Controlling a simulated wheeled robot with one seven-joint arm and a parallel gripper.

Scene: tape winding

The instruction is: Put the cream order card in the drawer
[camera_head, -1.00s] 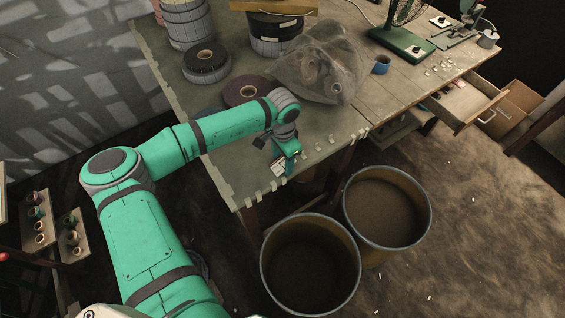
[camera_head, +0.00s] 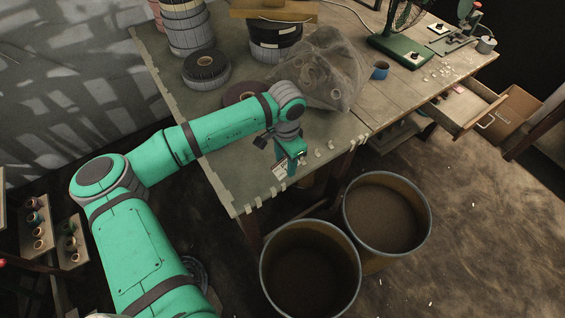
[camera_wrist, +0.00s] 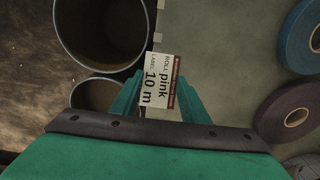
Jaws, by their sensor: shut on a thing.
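The cream order card (camera_wrist: 158,83) is a pale label with a dark red strip and the print "ROLL pink LABEL 10 m". In the wrist view it sits between the two green fingers of my gripper (camera_wrist: 160,92), which is shut on it. In the head view my gripper (camera_head: 287,168) is over the near edge of the worktable, with the pale card (camera_head: 279,169) showing at its tips. The drawer (camera_head: 462,107) stands pulled open under the table's right end, well to the right of my gripper.
Two open drums, a front one (camera_head: 310,222) and a rear one (camera_head: 387,176), stand below the table edge.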

